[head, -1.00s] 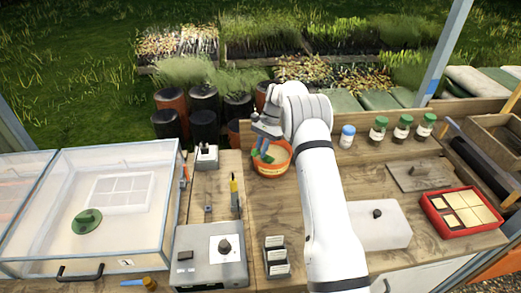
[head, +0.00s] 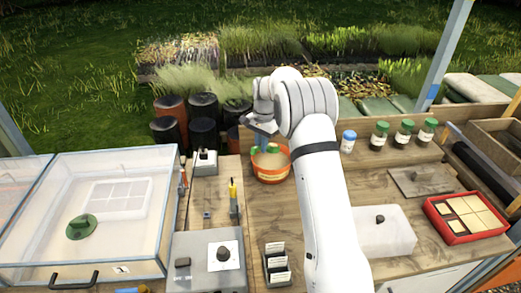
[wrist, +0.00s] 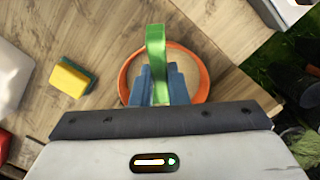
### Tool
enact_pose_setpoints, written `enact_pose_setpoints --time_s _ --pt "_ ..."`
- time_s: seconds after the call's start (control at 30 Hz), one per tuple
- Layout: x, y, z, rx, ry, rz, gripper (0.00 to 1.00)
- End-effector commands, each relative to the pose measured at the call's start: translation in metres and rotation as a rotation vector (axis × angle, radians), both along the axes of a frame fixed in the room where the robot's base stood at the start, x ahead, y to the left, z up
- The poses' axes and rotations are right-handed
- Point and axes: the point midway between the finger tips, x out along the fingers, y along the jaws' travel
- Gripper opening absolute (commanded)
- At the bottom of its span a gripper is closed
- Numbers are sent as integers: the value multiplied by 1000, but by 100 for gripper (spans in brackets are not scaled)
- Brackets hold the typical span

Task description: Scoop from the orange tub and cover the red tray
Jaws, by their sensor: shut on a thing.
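The orange tub (head: 272,178) stands on the wooden bench left of my arm, with pale tan material inside. In the wrist view the tub (wrist: 124,75) lies under my gripper. My gripper (wrist: 158,85) has blue fingers shut on a green scoop (wrist: 155,45), whose strip-like handle shows between them. In the head view green parts of the scoop (head: 273,148) show at the tub's top; its bowl and load cannot be made out. The red tray (head: 470,238) lies at the right of the bench, with several pale cells between dark dividers.
A yellow-green sponge (wrist: 72,77) lies beside the tub in the wrist view. A white box (head: 385,235) and grey plate (head: 425,180) lie between my arm and the tray. Capped jars (head: 379,136) line the back ledge. A card holder (head: 276,265) stands in front of the tub.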

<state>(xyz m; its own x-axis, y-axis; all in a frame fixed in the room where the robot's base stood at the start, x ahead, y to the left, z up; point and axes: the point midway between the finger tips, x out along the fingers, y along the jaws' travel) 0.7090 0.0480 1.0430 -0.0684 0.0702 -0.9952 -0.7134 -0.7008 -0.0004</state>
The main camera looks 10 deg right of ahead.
Motion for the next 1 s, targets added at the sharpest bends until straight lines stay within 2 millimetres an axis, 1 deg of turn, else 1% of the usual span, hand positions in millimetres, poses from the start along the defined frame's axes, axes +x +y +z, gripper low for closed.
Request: enact_pose_setpoints --time_s 1.0 --pt "0 1 79 -234 -230 1 0"
